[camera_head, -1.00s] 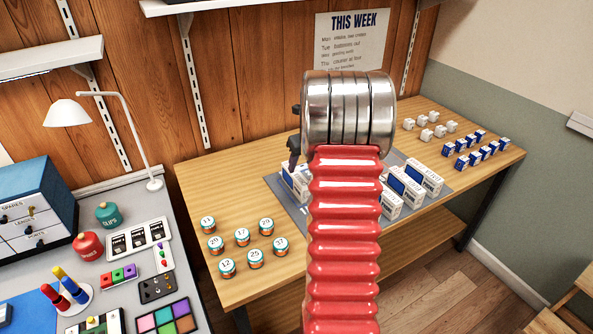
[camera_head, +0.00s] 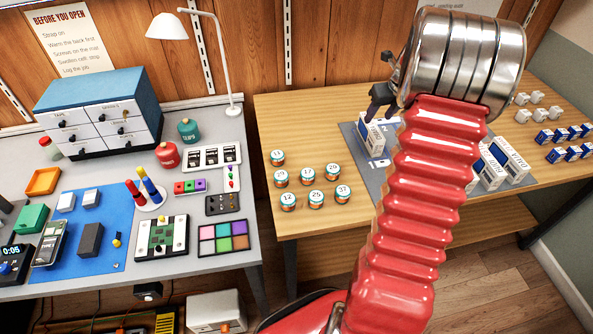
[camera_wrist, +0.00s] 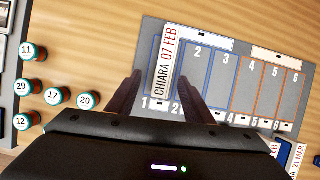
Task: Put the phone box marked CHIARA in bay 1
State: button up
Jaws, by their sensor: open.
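The white phone box marked CHIARA 07 FEB (camera_wrist: 165,72) stands on the far-left bay, bay 1, of the grey mat (camera_wrist: 237,75). The number 1 shows just left of its near end. Its base is partly hidden. The box also shows at the mat's left end in the head view (camera_head: 372,137). My gripper (camera_wrist: 161,72) is open, with one dark finger on each side of the box. Whether either finger touches it I cannot tell. In the head view my gripper (camera_head: 381,98) is at the top of this box.
Bays 2 to 6 look empty in the wrist view. Several other white phone boxes (camera_head: 490,170) stand right of my arm. Numbered cans (camera_head: 315,198) stand left of the mat. Small blue-and-white boxes (camera_head: 567,133) are at the right. Bare wood separates cans and mat.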

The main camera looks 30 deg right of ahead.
jog(key=s+a+r+n, duration=0.1)
jog(key=a+r+n, duration=0.4)
jog(key=a, duration=0.4)
jog(key=s+a+r+n, duration=0.1)
jog(key=a+r+n, duration=0.3)
jog(key=a+n, duration=0.4)
jog(key=s+a+r+n, duration=0.2)
jog(key=a+r+n, duration=0.25)
jog(key=a, duration=0.55)
jog(key=s+a+n+t+y, duration=0.1)
jog(key=s+a+n, duration=1.6)
jog(key=n, duration=0.4)
jog(key=shift+s+a, duration=0.15)
jog(key=shift+a, duration=0.4)
